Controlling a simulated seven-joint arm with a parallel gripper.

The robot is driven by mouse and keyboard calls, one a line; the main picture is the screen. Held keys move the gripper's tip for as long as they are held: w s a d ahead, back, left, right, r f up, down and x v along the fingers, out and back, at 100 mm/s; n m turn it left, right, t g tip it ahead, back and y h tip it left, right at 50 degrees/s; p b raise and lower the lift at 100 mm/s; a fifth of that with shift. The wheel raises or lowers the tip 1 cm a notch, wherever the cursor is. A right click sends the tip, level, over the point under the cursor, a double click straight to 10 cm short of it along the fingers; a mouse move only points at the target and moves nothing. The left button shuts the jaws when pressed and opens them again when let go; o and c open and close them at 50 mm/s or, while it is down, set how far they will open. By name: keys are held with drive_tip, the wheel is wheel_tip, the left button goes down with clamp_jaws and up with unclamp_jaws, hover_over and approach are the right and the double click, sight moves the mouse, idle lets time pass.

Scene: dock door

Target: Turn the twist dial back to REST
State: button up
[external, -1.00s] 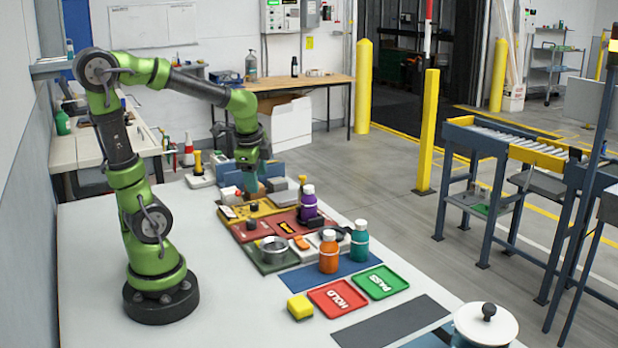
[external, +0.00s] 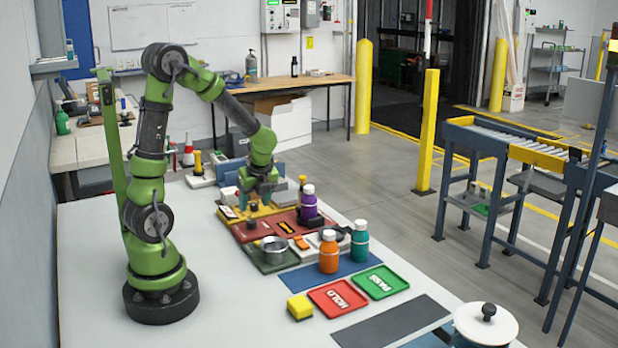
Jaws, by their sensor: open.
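My gripper (external: 257,198) points down over the yellow board (external: 231,215) at the back of the worktable. Its fingers look apart, with nothing clearly held between them. A small dark knob (external: 252,223) stands on the red board just in front of the gripper. I cannot tell whether this knob is the twist dial. The gripper hides part of the yellow board, including the spot where another dark knob showed earlier. No REST marking or dial pointer can be read at this size.
The red board (external: 278,228) holds a purple bottle (external: 308,203). A metal bowl (external: 274,249), an orange bottle (external: 328,252) and a teal bottle (external: 360,240) stand nearer. Red (external: 337,298) and green (external: 376,283) trays lie in front. The table's left side is clear.

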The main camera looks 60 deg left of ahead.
sight(251, 220)
drive_tip(key=x, duration=0.7)
drive_tip(key=shift+f, duration=0.1)
drive_tip(key=c, duration=1)
